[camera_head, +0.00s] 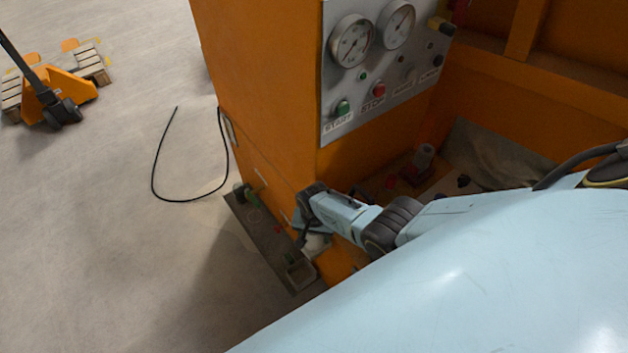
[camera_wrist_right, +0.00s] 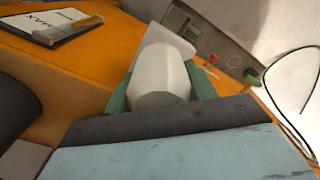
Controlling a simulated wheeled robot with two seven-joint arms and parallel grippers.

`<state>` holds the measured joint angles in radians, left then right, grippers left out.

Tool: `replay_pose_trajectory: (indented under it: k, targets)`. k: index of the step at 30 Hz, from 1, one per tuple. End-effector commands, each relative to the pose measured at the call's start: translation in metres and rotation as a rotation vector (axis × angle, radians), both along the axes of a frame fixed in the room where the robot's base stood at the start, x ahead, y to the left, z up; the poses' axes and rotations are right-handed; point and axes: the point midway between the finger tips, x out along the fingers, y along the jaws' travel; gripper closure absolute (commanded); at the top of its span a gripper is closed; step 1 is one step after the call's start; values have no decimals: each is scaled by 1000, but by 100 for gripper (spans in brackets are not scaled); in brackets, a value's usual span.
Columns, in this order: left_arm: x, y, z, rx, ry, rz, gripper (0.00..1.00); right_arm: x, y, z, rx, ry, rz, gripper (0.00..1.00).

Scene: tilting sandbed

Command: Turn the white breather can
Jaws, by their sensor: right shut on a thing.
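The white breather can (camera_wrist_right: 160,76) stands large in the middle of the right wrist view. The green fingers of my right gripper (camera_wrist_right: 158,88) lie on both sides of it, shut on it. In the head view only a small pale part of the can (camera_head: 318,243) shows below my right gripper (camera_head: 307,234), at the lower corner of the orange machine. The can's lower end is hidden. My left gripper is not in view.
A panel (camera_head: 382,95) with two gauges and START and STOP buttons is above my right gripper. A narrow ledge (camera_head: 262,236) with small parts runs along the machine's foot. A black cable (camera_head: 154,168) lies on the floor. A pallet truck (camera_head: 75,88) stands far left.

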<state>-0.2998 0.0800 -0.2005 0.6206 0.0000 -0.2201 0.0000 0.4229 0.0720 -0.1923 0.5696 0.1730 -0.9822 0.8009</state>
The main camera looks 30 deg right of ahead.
Motion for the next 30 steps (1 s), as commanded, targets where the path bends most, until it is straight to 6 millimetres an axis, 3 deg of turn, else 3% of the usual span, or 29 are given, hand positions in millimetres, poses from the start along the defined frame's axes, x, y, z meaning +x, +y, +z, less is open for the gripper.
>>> replay_pose_trajectory:
  k: [16,17,21,30]
  targets:
    - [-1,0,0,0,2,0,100,-1,0,0,0,1,27,67]
    - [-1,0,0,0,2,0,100,-1,0,0,0,1,26,43]
    - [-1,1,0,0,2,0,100,-1,0,0,0,1,26,25]
    - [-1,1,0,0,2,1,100,-1,-1,0,-1,1,25,23]
